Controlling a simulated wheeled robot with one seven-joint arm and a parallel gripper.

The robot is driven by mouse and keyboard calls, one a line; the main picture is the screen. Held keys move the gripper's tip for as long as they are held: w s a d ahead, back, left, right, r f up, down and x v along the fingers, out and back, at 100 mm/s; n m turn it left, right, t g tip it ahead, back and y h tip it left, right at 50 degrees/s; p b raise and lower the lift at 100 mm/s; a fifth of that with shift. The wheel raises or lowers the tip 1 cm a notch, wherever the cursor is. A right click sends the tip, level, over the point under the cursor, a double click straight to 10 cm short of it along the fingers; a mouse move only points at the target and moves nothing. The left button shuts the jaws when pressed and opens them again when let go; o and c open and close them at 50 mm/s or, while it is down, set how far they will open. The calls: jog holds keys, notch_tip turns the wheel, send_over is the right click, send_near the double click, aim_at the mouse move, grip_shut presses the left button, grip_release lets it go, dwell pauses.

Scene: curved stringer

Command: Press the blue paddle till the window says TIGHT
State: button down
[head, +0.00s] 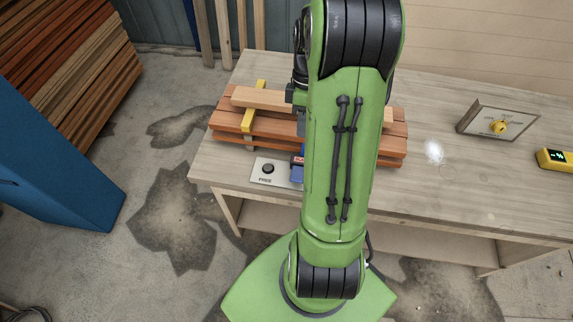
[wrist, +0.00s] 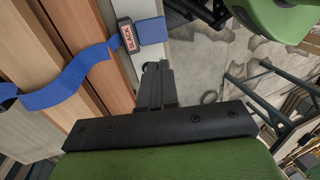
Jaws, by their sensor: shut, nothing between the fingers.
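The blue paddle (wrist: 152,30) is at the top of the wrist view, beside a dark-framed window (wrist: 129,37) that reads SLACK. A blue strap (wrist: 62,82) runs from there across the wooden boards. In the head view a small blue part with the red window (head: 298,159) shows at the front of the board stack, partly hidden by my arm. My gripper (wrist: 153,66) is shut and empty, its tips just below the paddle in the picture. I cannot tell whether they touch it.
The board stack (head: 224,123) lies on the workbench (head: 455,187) with a yellow strip (head: 250,112) over it. A pale plate (head: 277,173) with a black knob sits in front. The bench between is mostly clear.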

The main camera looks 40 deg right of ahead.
aim_at(298, 177)
jog(key=shift+s+d, duration=0.1)
jog(key=shift+s, duration=0.05)
jog(key=shift+f, duration=0.15)
jog(key=b+x, duration=0.3)
jog(key=x, duration=1.1)
jog(key=shift+b, duration=0.3)
